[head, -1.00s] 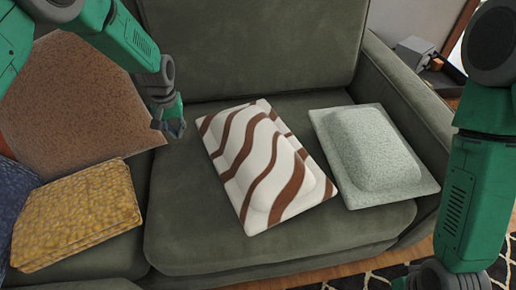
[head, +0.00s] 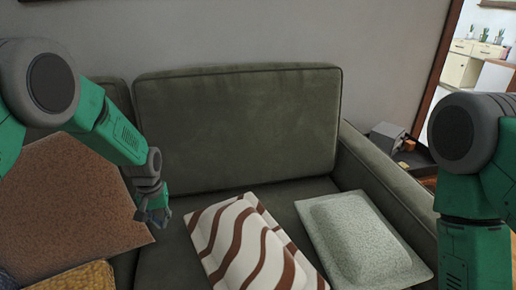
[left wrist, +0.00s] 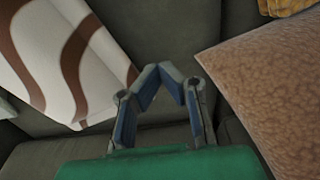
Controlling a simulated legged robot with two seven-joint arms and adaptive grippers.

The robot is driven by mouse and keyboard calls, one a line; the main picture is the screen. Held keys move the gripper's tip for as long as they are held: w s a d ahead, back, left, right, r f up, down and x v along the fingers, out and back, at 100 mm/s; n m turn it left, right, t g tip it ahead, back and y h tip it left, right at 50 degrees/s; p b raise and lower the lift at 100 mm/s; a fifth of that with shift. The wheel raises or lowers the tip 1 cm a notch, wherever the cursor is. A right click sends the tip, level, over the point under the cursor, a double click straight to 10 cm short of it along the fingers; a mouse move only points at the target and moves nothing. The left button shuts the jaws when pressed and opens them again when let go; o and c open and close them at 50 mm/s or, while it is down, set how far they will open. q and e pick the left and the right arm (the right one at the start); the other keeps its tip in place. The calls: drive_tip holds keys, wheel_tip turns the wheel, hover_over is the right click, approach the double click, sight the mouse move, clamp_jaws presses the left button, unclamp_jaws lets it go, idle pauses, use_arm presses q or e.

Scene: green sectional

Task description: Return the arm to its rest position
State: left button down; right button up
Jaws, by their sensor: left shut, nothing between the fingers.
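My left arm comes in from the left in the head view. Its gripper (head: 153,215) hangs over the green sofa, left of the striped cushion and beside the brown cushion. In the left wrist view the left gripper's fingers (left wrist: 172,72) meet at their tips with nothing between them. My right arm shows at the right edge of the head view, but its gripper is out of the frame.
A striped brown and white cushion (head: 250,250) and a pale green cushion (head: 360,240) lie on the sofa seat. A brown cushion (head: 80,200) leans at the left, with a yellow cushion (head: 75,277) in front. The sofa backrest (head: 235,130) stands behind. A side table (head: 415,153) is beyond the right armrest.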

use_arm(q)
drive_tip(key=shift+m, duration=0.8)
drive_tip(key=s+f, duration=0.3)
drive_tip(key=s, duration=0.3)
drive_tip(key=s+f, duration=0.4)
drive_tip(key=s, duration=0.2)
drive_tip(key=s+f, duration=0.3)
drive_tip(key=s, duration=0.3)
drive_tip(key=shift+s+d+f, duration=0.25)
drive_tip(key=shift+s, duration=0.1)
drive_tip(key=shift+m, duration=0.3)
drive_tip(key=s, duration=0.7)
drive_tip(key=shift+s+d+f, duration=0.1)
drive_tip(key=shift+s+f, duration=0.15)
drive_tip(key=shift+s, duration=0.15)
drive_tip(key=s+r+m, duration=0.1)
drive_tip(key=s+r, duration=0.2)
drive_tip(key=s, duration=0.8)
drive_tip(key=shift+d+t+p, duration=0.25)
drive_tip(key=shift+t+p, duration=0.05)
drive_tip(key=shift+p, duration=0.05)
